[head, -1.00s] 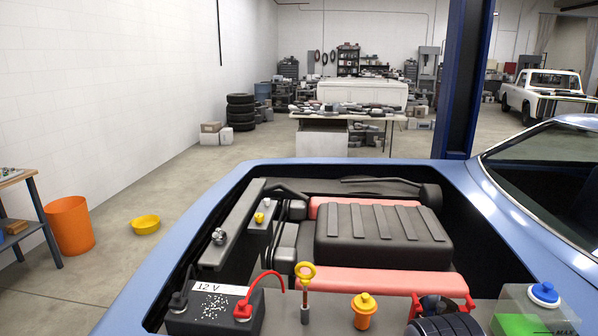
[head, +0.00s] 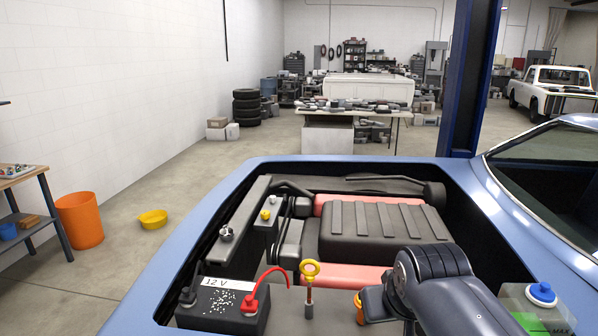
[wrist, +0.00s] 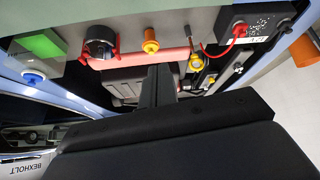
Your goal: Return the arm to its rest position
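My gripper (wrist: 158,85) shows in the wrist view as a dark narrow finger shape above a broad black body, over the engine bay of the blue car (head: 130,285). Whether its fingers are apart I cannot tell, and I see nothing held. In the head view my dark grey arm reaches in from the lower right over the bay's front edge; the gripper itself cannot be made out there. My arm hides the red-clamped round neck and part of the orange cap (head: 359,309).
A 12 V battery (head: 215,303), a yellow-ringed dipstick (head: 310,270) and a blue-capped tank (head: 540,293) line the bay's front. The black engine cover (head: 370,232) lies behind.

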